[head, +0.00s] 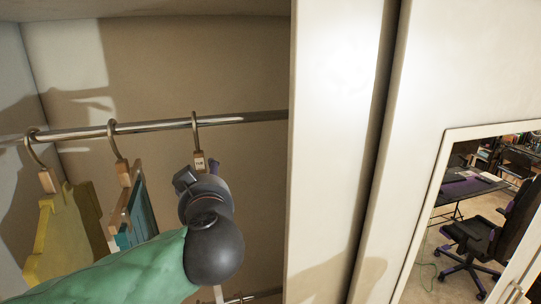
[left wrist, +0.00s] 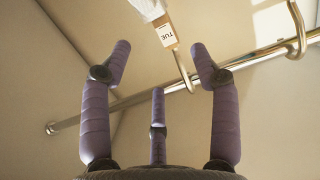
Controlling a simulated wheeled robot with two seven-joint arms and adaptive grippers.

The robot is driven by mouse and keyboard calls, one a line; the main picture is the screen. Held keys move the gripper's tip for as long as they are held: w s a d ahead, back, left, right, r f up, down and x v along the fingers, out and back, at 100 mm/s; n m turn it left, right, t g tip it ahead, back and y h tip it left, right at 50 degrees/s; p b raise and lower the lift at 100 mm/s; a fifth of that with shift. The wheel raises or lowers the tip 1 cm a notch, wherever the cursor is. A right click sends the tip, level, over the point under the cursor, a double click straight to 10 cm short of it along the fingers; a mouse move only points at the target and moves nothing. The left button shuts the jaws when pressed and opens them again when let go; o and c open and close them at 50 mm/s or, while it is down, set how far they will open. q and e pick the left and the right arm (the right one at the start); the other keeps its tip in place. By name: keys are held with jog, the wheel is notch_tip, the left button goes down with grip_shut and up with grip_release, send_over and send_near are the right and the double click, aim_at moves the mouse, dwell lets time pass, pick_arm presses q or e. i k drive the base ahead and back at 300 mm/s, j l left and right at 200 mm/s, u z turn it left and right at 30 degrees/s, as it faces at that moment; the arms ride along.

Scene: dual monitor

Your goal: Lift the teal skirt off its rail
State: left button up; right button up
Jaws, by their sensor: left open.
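The teal skirt (head: 140,215) hangs from a wooden hanger (head: 124,172) on the metal rail (head: 75,132), in the middle of three hangers in the head view. My left gripper (head: 199,172) is to the right of the skirt, just below the rail, in front of the rightmost hanger (head: 195,130), whose tag seems to read TUE. In the left wrist view my left gripper (left wrist: 160,62) is open, its purple fingers spread and empty. The TUE tag (left wrist: 167,36) and its hook appear between or beyond the fingertips; contact cannot be told. My gripper hides what hangs below that hanger.
A yellow garment (head: 60,232) hangs at the far left. A pale wardrobe panel (head: 335,150) bounds the opening on the right. A lower bar (head: 252,296) shows at the bottom. A mirror (head: 490,215) at the right shows a desk and chair. The back wall behind the rail is bare.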

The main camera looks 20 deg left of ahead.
aim_at(133, 222)
jog(key=k+l, duration=0.8)
jog(key=k, duration=0.05)
